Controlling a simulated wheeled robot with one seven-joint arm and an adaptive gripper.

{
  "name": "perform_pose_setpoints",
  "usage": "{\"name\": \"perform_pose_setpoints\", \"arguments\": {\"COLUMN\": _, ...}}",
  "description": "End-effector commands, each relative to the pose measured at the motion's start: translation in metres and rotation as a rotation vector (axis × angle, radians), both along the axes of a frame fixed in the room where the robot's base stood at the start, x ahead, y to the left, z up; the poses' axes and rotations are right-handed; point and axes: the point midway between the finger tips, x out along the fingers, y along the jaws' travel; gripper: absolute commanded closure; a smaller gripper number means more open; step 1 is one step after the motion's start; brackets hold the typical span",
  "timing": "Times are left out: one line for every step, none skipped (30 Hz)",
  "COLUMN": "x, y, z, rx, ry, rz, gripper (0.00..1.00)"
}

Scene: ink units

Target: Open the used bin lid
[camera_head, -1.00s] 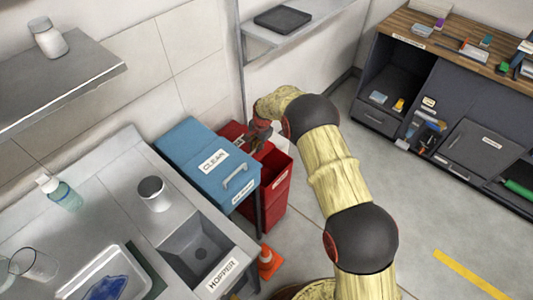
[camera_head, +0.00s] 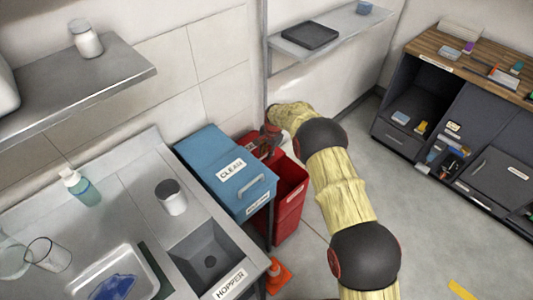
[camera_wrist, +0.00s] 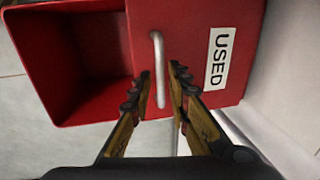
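The red used bin (camera_head: 291,199) stands on the floor just right of the blue clean bin. Its red lid (camera_wrist: 190,18), marked USED and carrying a pale bar handle (camera_wrist: 157,50), covers one side in the wrist view. Beside the lid, the dark inside of the bin (camera_wrist: 75,45) shows, so the bin is partly uncovered. My gripper (camera_wrist: 160,72) is open, with one finger on each side of the handle and narrow gaps visible. Whether a finger touches the handle or lid is unclear. In the head view my gripper (camera_head: 270,138) is at the bin's back, partly hidden by my arm.
The blue clean bin (camera_head: 210,150) is close on the left, with a steel counter and hopper sink (camera_head: 180,250) beyond. A wall shelf (camera_head: 345,28) hangs behind the bin. An orange cone (camera_head: 279,275) stands in front. Open floor lies right, before a dark cabinet (camera_head: 480,130).

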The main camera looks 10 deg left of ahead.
Motion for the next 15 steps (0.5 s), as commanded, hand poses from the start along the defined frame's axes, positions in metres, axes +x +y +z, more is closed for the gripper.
{"name": "perform_pose_setpoints", "arguments": {"x": -0.0001, "y": -0.0001, "z": 0.0000, "rx": 0.000, "ry": 0.000, "rz": 0.000, "gripper": 0.77}}
{"name": "perform_pose_setpoints", "arguments": {"x": -0.0001, "y": -0.0001, "z": 0.0000, "rx": 0.000, "ry": 0.000, "rz": 0.000, "gripper": 0.75}}
{"name": "perform_pose_setpoints", "arguments": {"x": -0.0001, "y": -0.0001, "z": 0.0000, "rx": 0.000, "ry": 0.000, "rz": 0.000, "gripper": 0.73}}
{"name": "perform_pose_setpoints", "arguments": {"x": -0.0001, "y": -0.0001, "z": 0.0000, "rx": 0.000, "ry": 0.000, "rz": 0.000, "gripper": 0.73}}
{"name": "perform_pose_setpoints", "arguments": {"x": -0.0001, "y": -0.0001, "z": 0.0000, "rx": 0.000, "ry": 0.000, "rz": 0.000, "gripper": 0.73}}
{"name": "perform_pose_setpoints", "arguments": {"x": -0.0001, "y": -0.0001, "z": 0.0000, "rx": 0.000, "ry": 0.000, "rz": 0.000, "gripper": 0.73}}
{"name": "perform_pose_setpoints", "arguments": {"x": -0.0001, "y": -0.0001, "z": 0.0000, "rx": 0.000, "ry": 0.000, "rz": 0.000, "gripper": 0.73}}
{"name": "perform_pose_setpoints", "arguments": {"x": -0.0001, "y": 0.0000, "z": 0.0000, "rx": 0.000, "ry": 0.000, "rz": 0.000, "gripper": 0.73}}
{"name": "perform_pose_setpoints", "arguments": {"x": -0.0001, "y": 0.0000, "z": 0.0000, "rx": 0.000, "ry": 0.000, "rz": 0.000, "gripper": 0.73}}
{"name": "perform_pose_setpoints", "arguments": {"x": -0.0001, "y": 0.0000, "z": 0.0000, "rx": 0.000, "ry": 0.000, "rz": 0.000, "gripper": 0.73}}
{"name": "perform_pose_setpoints", "arguments": {"x": -0.0001, "y": -0.0001, "z": 0.0001, "rx": 0.000, "ry": 0.000, "rz": 0.000, "gripper": 0.73}}
{"name": "perform_pose_setpoints", "arguments": {"x": -0.0001, "y": -0.0001, "z": 0.0008, "rx": 0.000, "ry": 0.000, "rz": 0.000, "gripper": 0.73}}
{"name": "perform_pose_setpoints", "arguments": {"x": 0.0000, "y": -0.0002, "z": 0.0019, "rx": 0.000, "ry": 0.000, "rz": 0.000, "gripper": 0.73}}
{"name": "perform_pose_setpoints", "arguments": {"x": -0.0001, "y": -0.0004, "z": 0.0035, "rx": 0.001, "ry": -0.001, "rz": 0.000, "gripper": 0.73}}
{"name": "perform_pose_setpoints", "arguments": {"x": -0.0003, "y": -0.0008, "z": 0.0067, "rx": 0.000, "ry": -0.001, "rz": 0.000, "gripper": 0.73}}
